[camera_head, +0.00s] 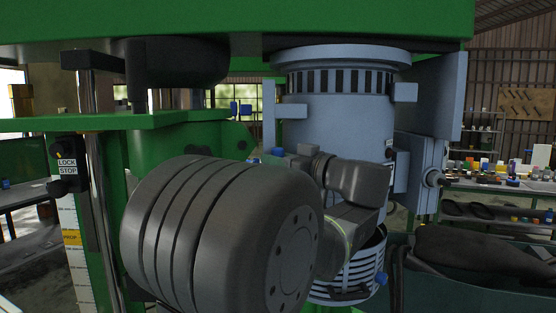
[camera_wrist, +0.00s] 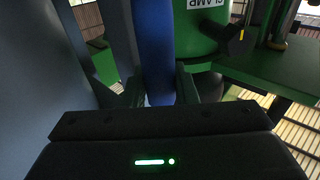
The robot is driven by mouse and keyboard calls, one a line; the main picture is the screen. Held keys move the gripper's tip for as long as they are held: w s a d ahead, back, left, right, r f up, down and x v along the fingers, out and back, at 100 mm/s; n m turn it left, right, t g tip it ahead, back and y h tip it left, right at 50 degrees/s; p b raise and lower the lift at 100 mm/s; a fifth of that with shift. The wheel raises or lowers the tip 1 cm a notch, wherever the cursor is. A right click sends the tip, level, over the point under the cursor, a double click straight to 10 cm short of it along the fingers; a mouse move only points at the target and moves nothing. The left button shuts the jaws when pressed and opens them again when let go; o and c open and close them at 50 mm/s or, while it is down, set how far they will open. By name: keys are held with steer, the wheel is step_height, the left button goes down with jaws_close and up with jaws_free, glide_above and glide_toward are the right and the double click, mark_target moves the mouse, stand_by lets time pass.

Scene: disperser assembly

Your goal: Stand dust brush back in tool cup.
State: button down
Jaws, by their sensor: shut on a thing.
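In the wrist view, my gripper (camera_wrist: 159,90) has its two dark fingers on either side of a long blue shaft (camera_wrist: 154,45). It is shut on this shaft, which looks like the handle of the dust brush. The shaft runs up out of the top of the picture, and no bristles show. In the head view, the gripper and the brush cannot be made out behind my dark arm. I cannot make out the tool cup in either view.
A large grey-blue motor housing (camera_head: 335,130) hangs under a green beam (camera_head: 230,20). A green plate (camera_head: 90,122) and a post with a lock/stop box (camera_head: 67,167) stand at the left. A cluttered bench (camera_head: 490,186) is at the back right. In the wrist view, a green cylinder (camera_wrist: 195,35) is close by.

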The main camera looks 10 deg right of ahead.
steer(key=shift+f, duration=0.55)
steer(key=c, duration=1.1)
jaws_free()
steer(key=shift+c, duration=0.2)
steer(key=shift+r, duration=0.35)
steer(key=shift+s+d+r, duration=0.1)
steer(key=shift+d+r, duration=0.05)
steer(key=shift+r, duration=0.1)
steer(key=b+v, duration=0.1)
steer(key=v, duration=1)
steer(key=shift+s+d+b, duration=0.2)
steer(key=shift+s+b, duration=0.1)
steer(key=shift+b, duration=0.1)
